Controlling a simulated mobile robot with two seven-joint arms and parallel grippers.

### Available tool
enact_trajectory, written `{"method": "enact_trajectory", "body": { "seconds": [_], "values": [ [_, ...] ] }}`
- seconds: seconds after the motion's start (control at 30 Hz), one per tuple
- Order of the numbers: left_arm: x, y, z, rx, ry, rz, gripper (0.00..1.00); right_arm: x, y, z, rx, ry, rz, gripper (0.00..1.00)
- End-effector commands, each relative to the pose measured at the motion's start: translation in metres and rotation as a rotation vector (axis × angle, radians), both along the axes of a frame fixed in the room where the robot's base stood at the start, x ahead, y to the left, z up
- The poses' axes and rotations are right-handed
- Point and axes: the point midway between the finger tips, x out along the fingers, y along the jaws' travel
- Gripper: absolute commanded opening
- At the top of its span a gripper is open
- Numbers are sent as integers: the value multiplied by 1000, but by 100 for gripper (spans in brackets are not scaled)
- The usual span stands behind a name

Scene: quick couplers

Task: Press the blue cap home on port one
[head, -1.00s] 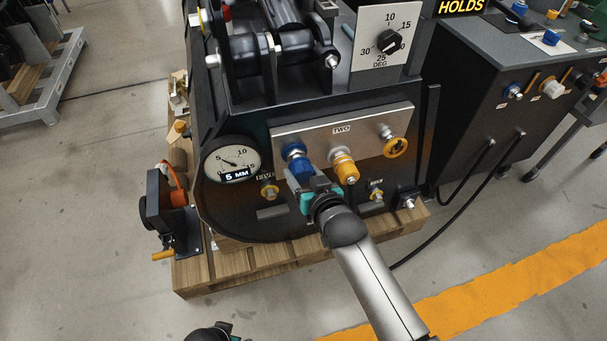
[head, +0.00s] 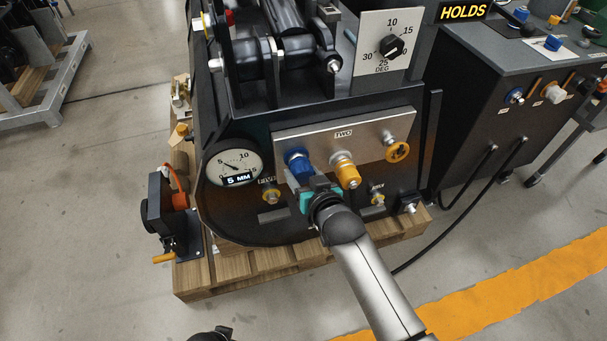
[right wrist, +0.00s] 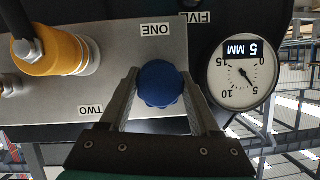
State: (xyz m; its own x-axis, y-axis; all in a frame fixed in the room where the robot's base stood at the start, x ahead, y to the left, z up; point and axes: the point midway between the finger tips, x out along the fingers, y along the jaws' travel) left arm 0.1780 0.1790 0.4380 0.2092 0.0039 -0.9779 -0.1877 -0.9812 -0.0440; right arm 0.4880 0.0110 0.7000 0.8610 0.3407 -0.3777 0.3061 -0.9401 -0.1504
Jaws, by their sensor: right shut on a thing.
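The blue cap (head: 299,166) sits at the left end of the silver port plate (head: 375,120). In the right wrist view the blue cap (right wrist: 160,84) shows beside the upside-down label ONE (right wrist: 156,30). My right gripper (head: 303,177) is shut on the cap, with one finger on each side of it in the right wrist view. The cap hides the port behind it, so I cannot tell how deep it sits. The round gauge (head: 234,167) left of the plate reads 5 MM. Part of my left gripper (head: 212,334) shows at the bottom edge; its fingers are hidden.
A yellow fitting (head: 346,171) stands close right of the cap, under the label TWO, and an orange-yellow handwheel (head: 398,151) is farther right. Small brass fittings sit below the plate. A black device with an orange part (head: 168,205) stands at the left on the pallet (head: 245,266).

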Motion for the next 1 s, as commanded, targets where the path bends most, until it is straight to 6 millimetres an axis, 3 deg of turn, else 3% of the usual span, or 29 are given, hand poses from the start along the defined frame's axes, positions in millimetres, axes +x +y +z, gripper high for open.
{"method": "enact_trajectory", "body": {
  "seconds": [0.43,0.47,0.5,0.73,1.0],
  "values": [
    [0,0,0,0,0,0,96,7,2,1,1,-2,0,23],
    [0,0,0,0,0,0,96,7,2,1,1,-2,0,67],
    [0,0,0,0,0,0,96,7,2,1,1,-2,0,71],
    [0,0,0,0,0,-1,96,6,1,0,0,-1,0,97],
    [0,0,0,0,0,-1,96,5,1,0,0,1,0,98]
  ]
}}
